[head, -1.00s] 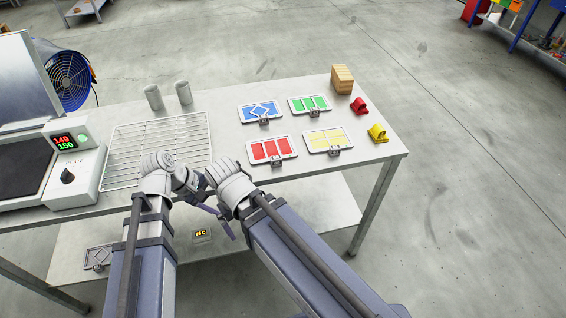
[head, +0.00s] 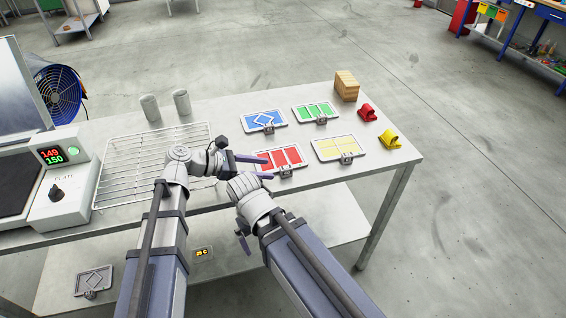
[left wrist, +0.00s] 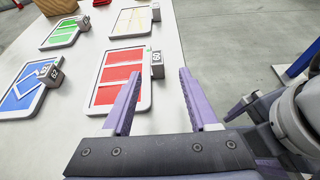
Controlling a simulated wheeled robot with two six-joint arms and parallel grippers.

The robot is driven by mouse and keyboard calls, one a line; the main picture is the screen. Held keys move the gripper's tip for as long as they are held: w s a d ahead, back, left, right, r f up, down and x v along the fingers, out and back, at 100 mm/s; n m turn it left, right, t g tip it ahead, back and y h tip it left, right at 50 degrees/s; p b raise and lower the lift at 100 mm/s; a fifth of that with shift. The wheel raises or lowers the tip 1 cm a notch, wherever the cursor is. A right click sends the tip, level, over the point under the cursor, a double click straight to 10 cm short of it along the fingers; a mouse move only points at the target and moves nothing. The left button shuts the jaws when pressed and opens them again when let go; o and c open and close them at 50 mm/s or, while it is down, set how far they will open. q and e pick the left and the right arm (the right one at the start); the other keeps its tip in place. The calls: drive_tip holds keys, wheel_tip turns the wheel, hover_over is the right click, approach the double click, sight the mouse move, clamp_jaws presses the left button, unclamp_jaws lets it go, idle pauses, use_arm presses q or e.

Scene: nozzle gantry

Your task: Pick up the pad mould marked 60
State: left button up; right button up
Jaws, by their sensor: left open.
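The red pad mould (head: 280,157) lies flat on the table, a grey frame with red panels and a small tag block (head: 286,172) at its near edge. In the left wrist view the red mould (left wrist: 118,75) carries a tag (left wrist: 157,64) that seems to read 60, turned sideways. My left gripper (head: 268,168) is open and empty at the near left edge of the red mould. In the wrist view its fingertips (left wrist: 157,84) are spread, with the tag ahead between them. My right gripper (head: 243,240) hangs by the table's front edge, its fingers mostly hidden.
Blue (head: 263,121), green (head: 315,112) and yellow (head: 338,149) moulds lie close by. A wire rack (head: 140,165), two grey cups (head: 149,107) and a heated plate unit (head: 60,185) are at left. A wooden block (head: 346,86) and red and yellow clips (head: 367,112) are at right.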

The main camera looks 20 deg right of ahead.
sight(283, 168)
use_arm(q)
drive_tip(key=shift+d+r, duration=0.15)
drive_tip(key=shift+d, duration=0.05)
drive_tip(key=shift+w+b+x, duration=0.1)
drive_tip(key=shift+b+x, duration=0.7)
drive_tip(key=shift+x, duration=1.05)
drive_tip(key=shift+w+b+x, duration=0.15)
drive_tip(key=shift+b+x, duration=0.65)
drive_tip(key=shift+x, duration=1.05)
drive_tip(key=shift+d+f, duration=0.15)
drive_tip(key=shift+f, duration=0.05)
clamp_jaws()
drive_tip(key=shift+r, duration=0.1)
